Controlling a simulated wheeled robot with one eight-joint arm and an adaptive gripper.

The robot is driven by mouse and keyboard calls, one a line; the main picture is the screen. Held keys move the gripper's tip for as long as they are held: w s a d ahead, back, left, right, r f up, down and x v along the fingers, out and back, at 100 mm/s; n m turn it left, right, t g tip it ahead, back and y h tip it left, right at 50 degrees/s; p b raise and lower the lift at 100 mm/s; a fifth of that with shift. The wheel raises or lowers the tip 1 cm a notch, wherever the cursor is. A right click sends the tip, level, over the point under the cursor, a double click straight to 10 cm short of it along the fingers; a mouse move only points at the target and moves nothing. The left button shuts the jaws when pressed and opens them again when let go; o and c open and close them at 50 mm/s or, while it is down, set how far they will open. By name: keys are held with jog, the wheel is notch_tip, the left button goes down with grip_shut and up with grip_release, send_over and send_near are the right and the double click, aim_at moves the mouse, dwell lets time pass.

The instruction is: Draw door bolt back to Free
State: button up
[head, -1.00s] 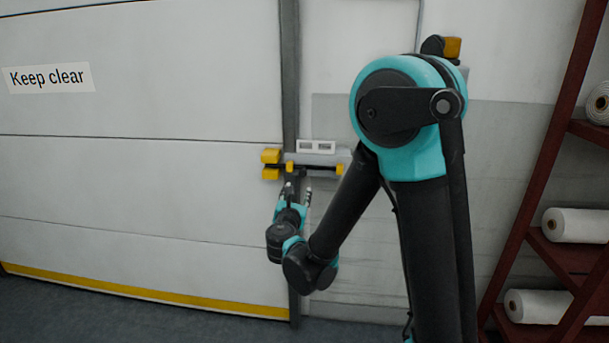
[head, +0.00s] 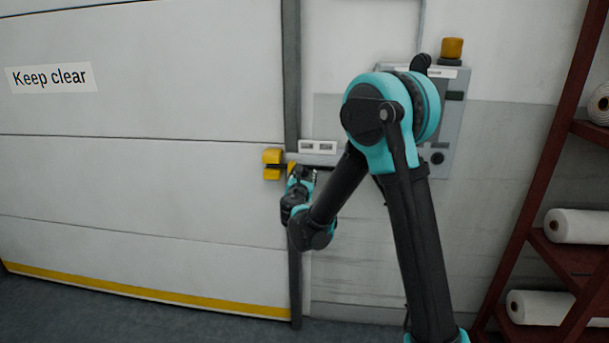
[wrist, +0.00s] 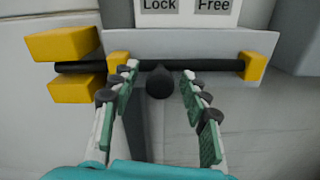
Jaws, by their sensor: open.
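The bolt is a black rod (wrist: 215,65) lying level through yellow guides on a grey plate (wrist: 205,42). Its left end sits between the two yellow blocks of the keeper (wrist: 75,44) on the door; the keeper also shows in the head view (head: 272,164). A dark round knob (wrist: 159,83) sticks out from the rod below the "Lock" label (wrist: 160,6); the "Free" label (wrist: 213,6) is to its right. My gripper (wrist: 160,73) is open, one finger on each side of the knob with gaps. In the head view my gripper (head: 302,173) covers part of the bolt.
The large white door (head: 140,190) with a "Keep clear" sign fills the left. A grey control box (head: 453,120) with an orange lamp (head: 452,48) is on the wall behind my arm. A red-brown rack (head: 530,180) with white rolls (head: 580,226) stands at the right.

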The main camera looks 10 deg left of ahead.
grip_shut()
dwell(0.3)
jog(key=shift+d, duration=0.1)
jog(key=d, duration=0.6)
jog(key=shift+s+d, duration=0.15)
jog(key=shift+d, duration=0.2)
grip_release()
jog(key=shift+d, duration=0.15)
jog(key=shift+s, duration=0.1)
